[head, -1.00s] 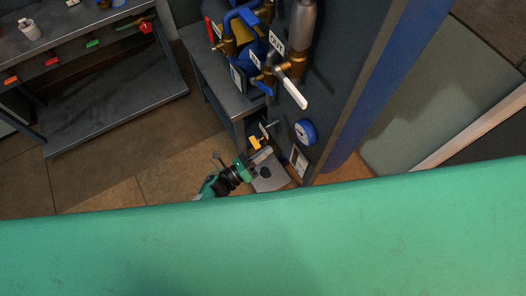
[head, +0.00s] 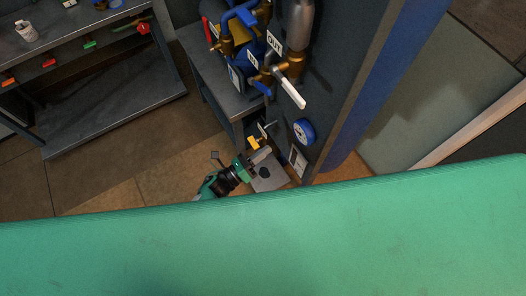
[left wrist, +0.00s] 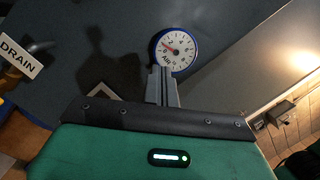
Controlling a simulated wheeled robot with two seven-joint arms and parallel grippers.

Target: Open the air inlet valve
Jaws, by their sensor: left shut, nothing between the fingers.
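My left gripper (head: 262,155) is low beside the dark panel, its fingers shut and empty. In the left wrist view its fingertips (left wrist: 164,72) point at the panel, just below a round blue-rimmed air gauge (left wrist: 175,50). That gauge (head: 304,131) also shows in the head view, to the right of and above the gripper. A valve with a white lever (head: 292,93) is on brass pipework above the gauge, near a tag reading OUT (head: 274,42). A small yellow handle (head: 254,142) is close to the gripper. I cannot tell which valve is the air inlet. My right gripper is out of view.
A DRAIN tag (left wrist: 20,55) hangs at the left in the left wrist view. A dark workbench (head: 110,85) stands at the left. Brown floor (head: 130,165) is open between them.

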